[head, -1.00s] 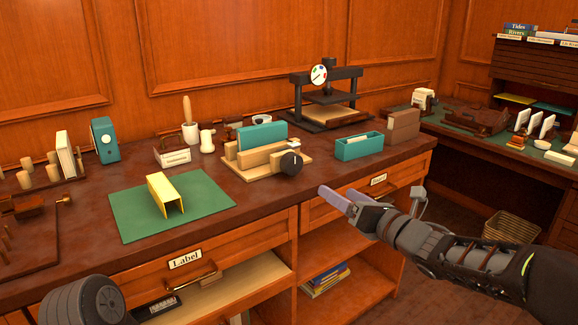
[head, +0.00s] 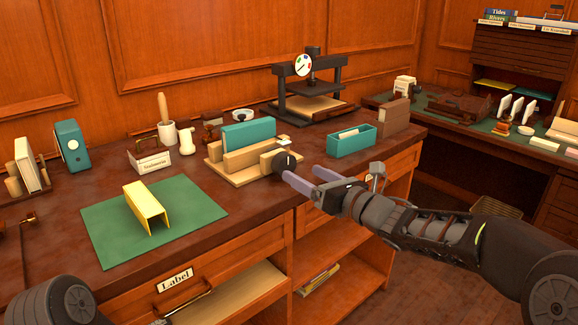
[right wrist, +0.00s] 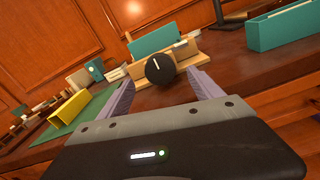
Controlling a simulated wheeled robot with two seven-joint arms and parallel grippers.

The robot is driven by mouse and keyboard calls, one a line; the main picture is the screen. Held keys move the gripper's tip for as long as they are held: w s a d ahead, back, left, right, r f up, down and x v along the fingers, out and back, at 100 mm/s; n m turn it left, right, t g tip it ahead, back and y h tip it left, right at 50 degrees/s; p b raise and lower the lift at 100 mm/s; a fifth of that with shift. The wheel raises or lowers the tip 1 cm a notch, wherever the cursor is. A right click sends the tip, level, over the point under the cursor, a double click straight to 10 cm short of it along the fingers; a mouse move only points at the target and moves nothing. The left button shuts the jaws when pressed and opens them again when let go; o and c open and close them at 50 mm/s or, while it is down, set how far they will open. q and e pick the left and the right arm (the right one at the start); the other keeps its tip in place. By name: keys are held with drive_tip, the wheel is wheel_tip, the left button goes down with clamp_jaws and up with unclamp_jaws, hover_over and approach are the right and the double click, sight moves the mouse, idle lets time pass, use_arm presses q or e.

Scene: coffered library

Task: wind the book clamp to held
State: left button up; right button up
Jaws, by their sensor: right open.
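The book clamp (head: 238,160) is a pale wooden frame on the bench with a teal book (head: 247,136) upright between its jaws. Its round black knob (head: 284,162), with a white mark, faces the front right. In the right wrist view the knob (right wrist: 160,68) sits ahead, between the two fingers but beyond their tips. The white mark there points nearly straight up. My right gripper (head: 300,179) is open and empty, just in front of the knob and apart from it; it also shows in the right wrist view (right wrist: 162,88).
A green mat (head: 200,205) with a yellow folded piece (head: 146,208) lies left of the clamp. A teal box (head: 351,141) stands to its right. A black press (head: 310,92) is behind. The bench's front edge runs below my right gripper.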

sight(288, 166)
drive_tip(key=x, duration=0.6)
drive_tip(key=shift+w+a, duration=0.15)
drive_tip(key=c, duration=1.4)
